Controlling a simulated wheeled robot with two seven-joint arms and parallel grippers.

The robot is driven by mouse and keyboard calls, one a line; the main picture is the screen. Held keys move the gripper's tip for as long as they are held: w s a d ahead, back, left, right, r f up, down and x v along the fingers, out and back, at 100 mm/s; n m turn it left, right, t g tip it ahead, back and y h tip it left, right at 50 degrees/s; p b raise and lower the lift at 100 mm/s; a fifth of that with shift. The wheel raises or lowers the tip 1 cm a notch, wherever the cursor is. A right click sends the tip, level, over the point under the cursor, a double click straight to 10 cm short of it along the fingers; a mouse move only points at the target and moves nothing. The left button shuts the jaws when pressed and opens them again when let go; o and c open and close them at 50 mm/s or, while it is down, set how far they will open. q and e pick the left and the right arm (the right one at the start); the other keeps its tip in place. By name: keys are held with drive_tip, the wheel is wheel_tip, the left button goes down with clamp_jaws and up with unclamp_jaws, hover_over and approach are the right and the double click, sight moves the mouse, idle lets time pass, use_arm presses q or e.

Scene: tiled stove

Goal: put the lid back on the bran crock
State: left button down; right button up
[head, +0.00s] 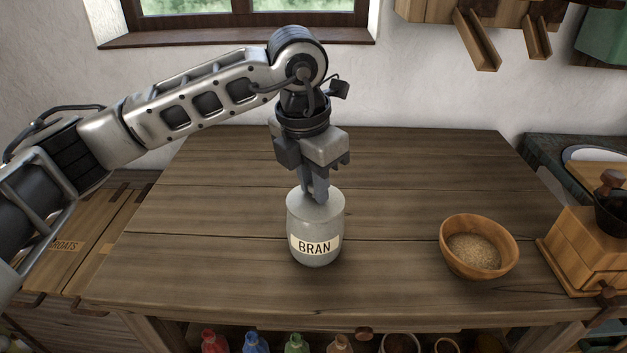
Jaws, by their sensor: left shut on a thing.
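The bran crock (316,226) is a grey jar with a cream "BRAN" label. It stands upright on the wooden table, near the middle of the head view. A pale grey lid (300,203) covers its top. I cannot tell from here whether the lid is fully seated. My left gripper (315,196) points straight down from above, its fingertips at the middle of the lid. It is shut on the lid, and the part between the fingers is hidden. My right gripper is not in view.
A wooden bowl (452,262) of bran-like grain stands right of the crock. A wooden grinder (582,250) stands at the table's right edge. Wooden scoops (478,40) hang at the upper right. The table (190,240) left of the crock is clear.

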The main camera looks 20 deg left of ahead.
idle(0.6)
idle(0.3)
use_arm(q)
drive_tip(key=c, duration=0.7)
unclamp_jaws()
drive_tip(key=shift+r, duration=0.1)
drive_tip(key=shift+r+p, duration=1.9)
drive_tip(key=shift+r, duration=1.5)
clamp_jaws()
